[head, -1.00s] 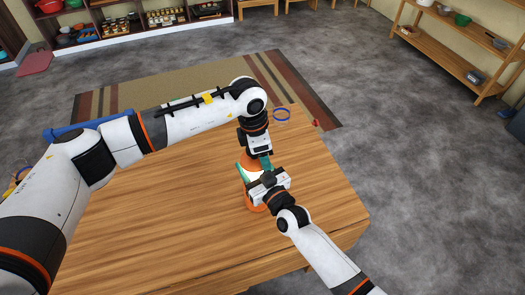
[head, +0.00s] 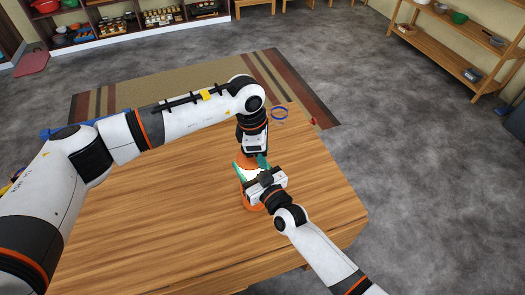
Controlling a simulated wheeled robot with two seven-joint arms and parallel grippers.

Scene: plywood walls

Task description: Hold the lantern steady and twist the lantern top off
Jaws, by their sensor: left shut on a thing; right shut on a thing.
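The lantern (head: 251,201) stands on the wooden table, with orange parts at its bottom and top and a pale, green-edged middle. Its orange top (head: 246,160) shows partly behind my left gripper (head: 260,163). My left gripper comes down from above and is shut at the lantern's top. My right gripper (head: 262,182) comes from the front right and is shut on the lantern's body. Both grippers and the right wrist hide much of the lantern. I cannot tell whether the top is apart from the body.
The wooden table (head: 150,215) is bare to the left and front of the lantern. A striped rug (head: 300,85) and shelves (head: 460,60) are beyond.

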